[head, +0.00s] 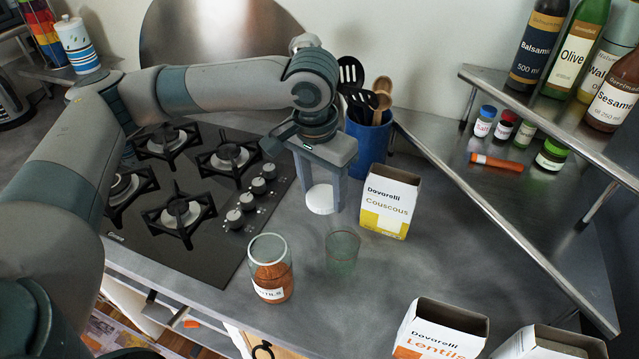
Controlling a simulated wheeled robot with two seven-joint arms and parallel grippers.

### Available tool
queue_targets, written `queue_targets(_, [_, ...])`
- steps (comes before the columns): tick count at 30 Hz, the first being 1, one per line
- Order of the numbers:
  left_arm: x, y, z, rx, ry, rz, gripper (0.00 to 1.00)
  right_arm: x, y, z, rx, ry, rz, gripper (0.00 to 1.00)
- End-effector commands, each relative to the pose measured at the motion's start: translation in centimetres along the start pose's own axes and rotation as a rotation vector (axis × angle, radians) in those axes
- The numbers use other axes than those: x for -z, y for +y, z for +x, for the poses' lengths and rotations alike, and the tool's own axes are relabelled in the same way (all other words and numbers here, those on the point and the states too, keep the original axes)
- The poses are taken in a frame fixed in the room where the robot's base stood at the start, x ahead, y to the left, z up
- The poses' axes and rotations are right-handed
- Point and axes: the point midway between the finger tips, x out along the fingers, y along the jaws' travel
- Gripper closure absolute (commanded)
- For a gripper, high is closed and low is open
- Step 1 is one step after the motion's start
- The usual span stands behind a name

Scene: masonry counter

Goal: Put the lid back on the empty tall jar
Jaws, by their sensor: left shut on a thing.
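My left gripper (322,196) points down over the counter and is shut on a round white lid (320,200). The empty glass jar (343,252) stands open on the counter, clear with a greenish tint. The lid is held above the jar and, in the picture, a little to its left, apart from it. A second open glass jar (271,270), with orange-brown contents and a white label, stands to the left of the empty one. My right gripper is not in view.
A Couscous box (391,201) stands close behind and right of the empty jar. A blue utensil pot (369,150) is behind it. The gas hob (190,190) is at left. A Lentils box (440,330) is at front right. A metal shelf (560,115) with bottles is at right.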

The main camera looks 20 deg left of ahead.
Motion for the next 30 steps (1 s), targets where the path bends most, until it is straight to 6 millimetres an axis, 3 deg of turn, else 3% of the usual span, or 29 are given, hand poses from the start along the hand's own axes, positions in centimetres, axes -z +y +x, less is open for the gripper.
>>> queue_targets(9, [-1.4, 0.9, -0.5, 0.028, 0.006, -0.231, 0.67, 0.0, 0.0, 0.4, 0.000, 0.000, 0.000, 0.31])
queue_targets(19, [-1.5, 1.0, -0.5, 0.029, 0.006, -0.254, 0.67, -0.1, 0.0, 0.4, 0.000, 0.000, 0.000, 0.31])
queue_targets(20, [-1.5, 1.0, -0.5, 0.029, 0.006, -0.253, 0.67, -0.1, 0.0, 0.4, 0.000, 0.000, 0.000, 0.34])
queue_targets(24, [-1.5, 0.9, -0.5, 0.029, 0.006, -0.253, 0.67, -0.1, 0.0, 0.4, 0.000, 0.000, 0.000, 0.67])
queue_targets(30, [-1.5, 0.9, -0.5, 0.030, 0.006, -0.253, 0.67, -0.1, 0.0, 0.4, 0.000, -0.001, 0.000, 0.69])
